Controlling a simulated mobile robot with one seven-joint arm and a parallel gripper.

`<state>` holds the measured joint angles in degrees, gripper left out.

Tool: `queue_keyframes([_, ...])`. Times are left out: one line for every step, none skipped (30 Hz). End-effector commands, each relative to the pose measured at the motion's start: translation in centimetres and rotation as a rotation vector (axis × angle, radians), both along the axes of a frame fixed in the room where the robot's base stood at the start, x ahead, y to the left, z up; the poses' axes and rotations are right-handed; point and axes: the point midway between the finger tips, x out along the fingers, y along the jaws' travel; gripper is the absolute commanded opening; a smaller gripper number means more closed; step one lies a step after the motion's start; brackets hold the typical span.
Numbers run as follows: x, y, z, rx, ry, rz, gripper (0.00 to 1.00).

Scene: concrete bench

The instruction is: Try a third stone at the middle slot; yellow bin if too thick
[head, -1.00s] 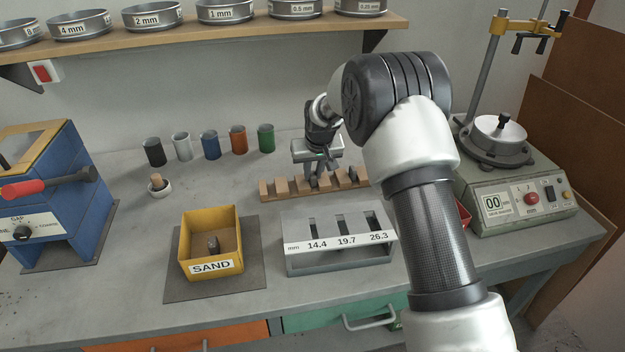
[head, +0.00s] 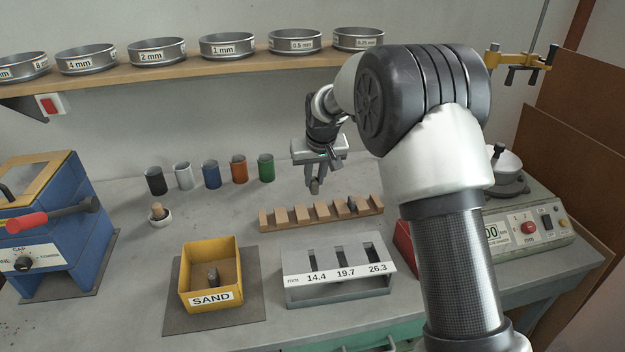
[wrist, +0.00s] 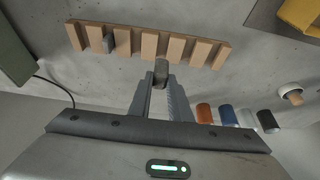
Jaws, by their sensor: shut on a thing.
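My gripper (head: 314,185) is shut on a grey stone (wrist: 161,72), which shows between the fingertips in the wrist view. It holds the stone above and behind the wooden rack (head: 297,219). Another grey stone (head: 352,204) stands in a gap toward the rack's right end; it also shows in the wrist view (wrist: 108,44). The grey slot gauge (head: 330,291) stands in front of the rack. Its middle slot (head: 345,257), marked 19.7, looks empty. The yellow bin (head: 211,298), labelled SAND, holds a dark stone (head: 213,275).
A red container (head: 403,245) is partly hidden behind my arm. Several coloured cups (head: 211,174) and a small mortar (head: 160,216) stand at the back left. A blue machine (head: 60,225) is at far left, a control box (head: 530,228) at right. A shelf of sieves (head: 200,68) hangs above.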

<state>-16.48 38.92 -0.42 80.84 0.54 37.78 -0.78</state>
Motion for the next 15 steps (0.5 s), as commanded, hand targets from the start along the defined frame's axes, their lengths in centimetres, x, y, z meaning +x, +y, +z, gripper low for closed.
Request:
queue_keyframes([-1.3, -0.4, 1.1, -0.001, 0.001, -0.001, 0.0])
queue_keyframes([-2.0, -0.7, 1.4, -0.001, 0.0, -0.003, 0.0])
queue_keyframes([-3.2, -1.2, 1.6, -0.002, 0.0, -0.005, 0.0])
queue_keyframes([-4.2, -1.6, 1.9, -0.003, 0.001, -0.007, 0.0])
queue_keyframes([-5.2, -2.0, 2.1, -0.003, 0.0, -0.01, 0.0])
queue_keyframes([-6.5, -2.5, 2.3, -0.003, -0.001, -0.013, 0.0])
queue_keyframes([-7.5, -2.9, 2.6, -0.003, -0.001, -0.015, 0.0])
queue_keyframes([-8.6, -3.3, 2.7, -0.003, -0.001, -0.019, 0.0])
queue_keyframes([-9.9, -3.9, 2.9, -0.002, -0.002, -0.023, 0.0])
queue_keyframes([-11.0, -4.3, 3.0, -0.002, -0.002, -0.026, 0.0])
queue_keyframes([-12.0, -4.6, 3.2, -0.001, -0.003, -0.029, 0.0])
queue_keyframes([-13.3, -5.1, 3.3, -0.001, -0.002, -0.032, 0.0])
queue_keyframes([-14.2, -5.4, 3.3, 0.0, -0.002, -0.035, 0.0])
queue_keyframes([-15.1, -5.8, 3.4, 0.0, -0.002, -0.037, 0.0])
queue_keyframes([-16.1, -6.2, 3.4, 0.0, -0.002, -0.041, 0.0])
